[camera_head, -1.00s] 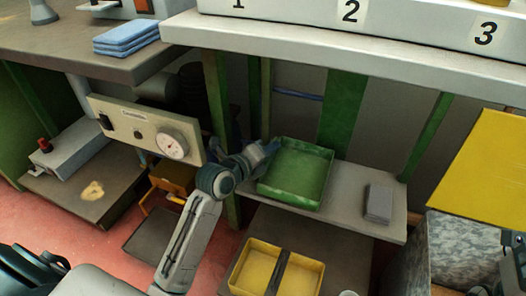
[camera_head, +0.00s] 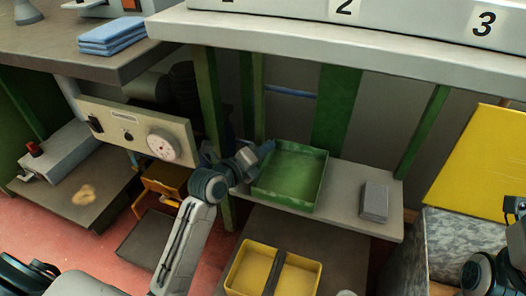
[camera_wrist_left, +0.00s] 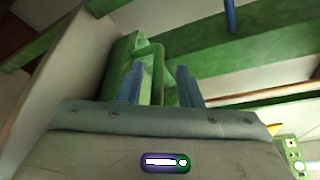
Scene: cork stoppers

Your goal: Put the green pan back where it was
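The green pan (camera_head: 284,186), a shallow tray with raised walls, sits on the grey shelf (camera_head: 345,200) under the numbered counter, near the shelf's left end. My left gripper (camera_head: 266,149) is at the pan's left back corner. In the left wrist view the two blue fingers of my left gripper (camera_wrist_left: 160,88) stand apart, with part of the green pan (camera_wrist_left: 152,62) showing between and beyond them. Whether the fingers touch its wall is not clear. Part of my right arm shows at the right edge; its fingers cannot be made out clearly.
A grey block (camera_head: 374,201) lies on the shelf right of the pan. A yellow divided tray (camera_head: 240,275) is on a lower surface in front. A green post (camera_head: 205,100) and a gauge panel (camera_head: 120,128) stand left of my left gripper. A yellow board (camera_head: 485,165) is at right.

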